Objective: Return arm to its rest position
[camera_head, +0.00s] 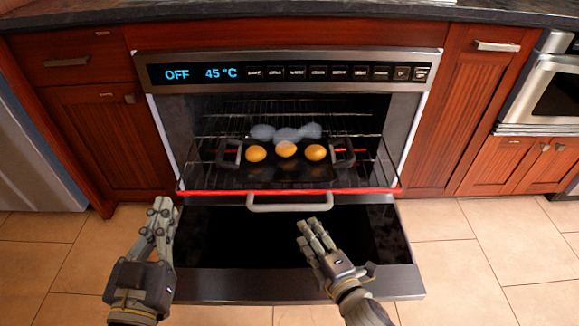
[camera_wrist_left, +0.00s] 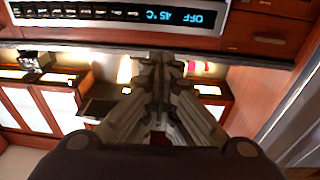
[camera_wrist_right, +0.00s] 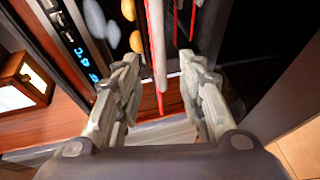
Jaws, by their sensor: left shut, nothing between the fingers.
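The oven (camera_head: 420,110) has a panel reading OFF 45 °C. Inside, a dark tray (camera_head: 268,172) holds three round orange items, with grey rounded shapes behind. Wooden cabinets (camera_head: 110,135) flank the oven. Tiled floor (camera_head: 460,270) is clear at right.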

